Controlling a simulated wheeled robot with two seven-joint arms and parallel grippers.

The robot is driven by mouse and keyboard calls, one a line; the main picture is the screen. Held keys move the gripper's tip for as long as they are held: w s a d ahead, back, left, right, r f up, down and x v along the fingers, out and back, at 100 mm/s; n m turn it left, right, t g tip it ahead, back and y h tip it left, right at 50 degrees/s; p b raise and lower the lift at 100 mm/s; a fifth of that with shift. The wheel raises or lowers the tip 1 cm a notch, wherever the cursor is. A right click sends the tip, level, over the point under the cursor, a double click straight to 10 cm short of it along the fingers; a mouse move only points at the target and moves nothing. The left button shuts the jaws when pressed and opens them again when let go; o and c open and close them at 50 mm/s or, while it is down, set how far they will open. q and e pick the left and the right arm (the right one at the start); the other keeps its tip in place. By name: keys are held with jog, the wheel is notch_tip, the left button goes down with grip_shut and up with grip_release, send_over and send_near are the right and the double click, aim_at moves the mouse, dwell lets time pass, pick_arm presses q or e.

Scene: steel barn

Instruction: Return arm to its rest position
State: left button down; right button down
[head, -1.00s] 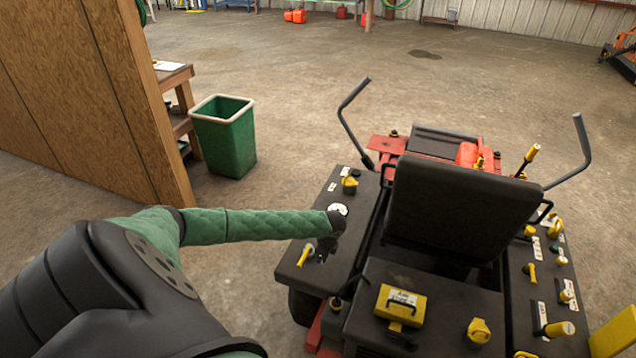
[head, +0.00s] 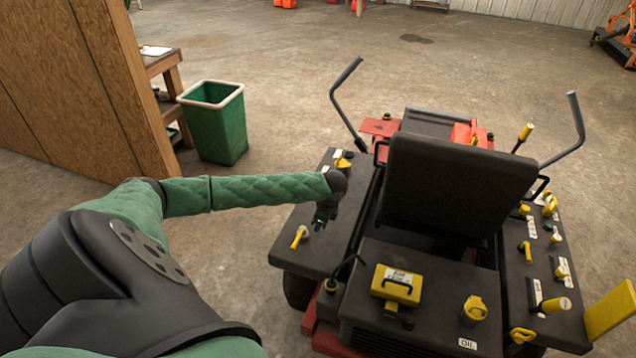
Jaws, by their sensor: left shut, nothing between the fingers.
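My left arm comes in from the left in a green quilted sleeve and reaches over the left side panel of the red and black mower (head: 318,248). My left gripper (head: 320,222) hangs down at the arm's end, small and dark against the black panel. It is shut and holds nothing. It is just above and right of a yellow-handled control (head: 299,237) on that panel; whether it touches the panel I cannot tell. My right gripper is not in view.
The mower's black seat (head: 455,185) and two upright steering levers stand right of my arm. A yellow box (head: 397,283) sits behind the seat. A green bin (head: 217,135) and a wooden partition (head: 85,90) stand at the left. Open concrete floor lies beyond.

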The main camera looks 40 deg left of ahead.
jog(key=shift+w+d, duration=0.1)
